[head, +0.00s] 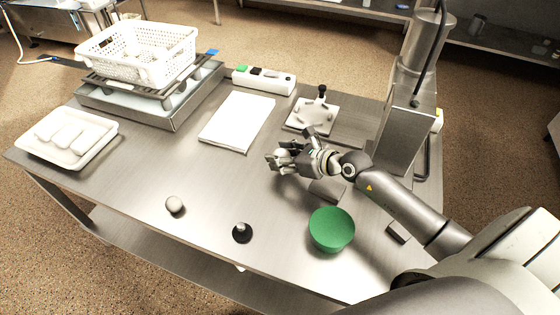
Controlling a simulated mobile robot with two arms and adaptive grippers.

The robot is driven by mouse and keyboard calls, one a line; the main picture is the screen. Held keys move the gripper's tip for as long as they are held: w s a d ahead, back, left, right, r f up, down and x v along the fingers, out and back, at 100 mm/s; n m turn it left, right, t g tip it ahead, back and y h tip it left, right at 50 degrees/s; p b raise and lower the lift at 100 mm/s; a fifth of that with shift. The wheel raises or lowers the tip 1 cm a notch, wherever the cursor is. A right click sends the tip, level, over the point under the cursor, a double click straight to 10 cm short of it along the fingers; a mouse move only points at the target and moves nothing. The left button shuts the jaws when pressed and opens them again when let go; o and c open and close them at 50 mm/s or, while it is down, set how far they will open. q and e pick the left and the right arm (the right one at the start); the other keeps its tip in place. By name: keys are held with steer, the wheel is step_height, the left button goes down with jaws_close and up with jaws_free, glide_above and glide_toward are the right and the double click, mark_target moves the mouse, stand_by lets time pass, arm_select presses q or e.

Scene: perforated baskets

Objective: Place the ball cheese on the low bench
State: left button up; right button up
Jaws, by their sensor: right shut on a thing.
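My right gripper (284,159) reaches in from the right and is shut on a small whitish, rounded thing (283,154), which looks like a ball cheese; the fingers hide part of it. It is over the middle of a steel bench (120,185); I cannot tell whether the held thing touches the top. Another pale, rounded lump (175,204) lies near the bench's front edge. I cannot tell for sure whether this steel bench is the low bench. My left gripper is not in view.
A white perforated basket (112,65) stands on a rack over a steel tray at the back left. A white tray (30,148) holds several white blocks. A green bowl (331,238) and a black-based knob (241,232) stand in front. A white sheet (238,120) lies behind my gripper.

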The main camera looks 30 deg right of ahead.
steer(key=shift+f, duration=1.45)
steer(key=shift+f+b, duration=0.1)
steer(key=shift+b, duration=0.2)
steer(key=o, duration=1)
steer(key=v, duration=1)
steer(key=shift+s, duration=0.25)
steer(key=shift+v, duration=0.85)
steer(key=shift+w, duration=0.15)
